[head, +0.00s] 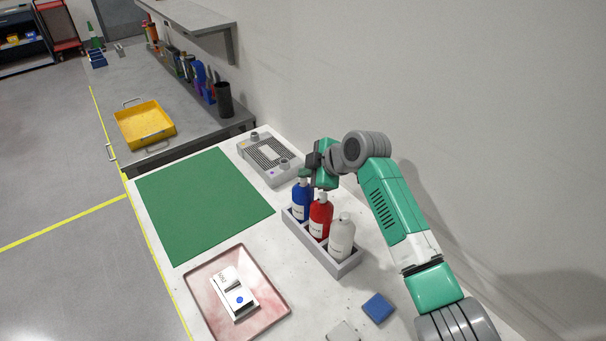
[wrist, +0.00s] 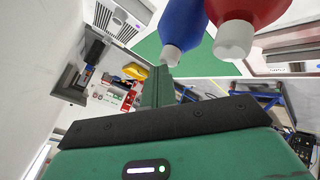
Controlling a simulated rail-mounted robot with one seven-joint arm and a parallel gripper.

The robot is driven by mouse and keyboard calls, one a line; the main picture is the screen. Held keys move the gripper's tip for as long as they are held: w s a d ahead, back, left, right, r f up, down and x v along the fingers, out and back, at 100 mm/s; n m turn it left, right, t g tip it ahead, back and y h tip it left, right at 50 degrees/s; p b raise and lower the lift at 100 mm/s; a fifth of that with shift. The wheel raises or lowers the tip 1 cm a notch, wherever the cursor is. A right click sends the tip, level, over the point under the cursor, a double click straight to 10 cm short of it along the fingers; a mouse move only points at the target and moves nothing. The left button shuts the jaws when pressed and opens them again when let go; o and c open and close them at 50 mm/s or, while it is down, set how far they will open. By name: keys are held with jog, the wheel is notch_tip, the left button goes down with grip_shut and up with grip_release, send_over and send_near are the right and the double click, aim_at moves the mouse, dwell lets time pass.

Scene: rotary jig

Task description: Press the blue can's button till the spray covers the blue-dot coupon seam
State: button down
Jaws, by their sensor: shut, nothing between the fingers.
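The blue can (head: 302,203) stands upright in the rear slot of a grey rack (head: 322,258). In the wrist view the blue can (wrist: 184,22) shows its white top close beside my fingers. My gripper (head: 305,178) is shut and empty, right at the top of the blue can, and hides part of it in the head view. My shut fingers also show in the wrist view (wrist: 158,85). I cannot tell whether they touch the button. The blue-dot coupon (head: 233,293) lies on a pinkish tray (head: 279,282) at the front; no spray shows on its seam.
A red can (head: 320,217) and a white can (head: 341,239) stand in the same rack, the red one close to my gripper. A grey slotted fixture (head: 268,158) lies behind. A blue block (head: 378,308) lies at front right. The green mat (head: 202,205) is clear.

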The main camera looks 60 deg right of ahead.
jog(key=shift+r+p, duration=2.15)
jog(key=shift+r, duration=0.85)
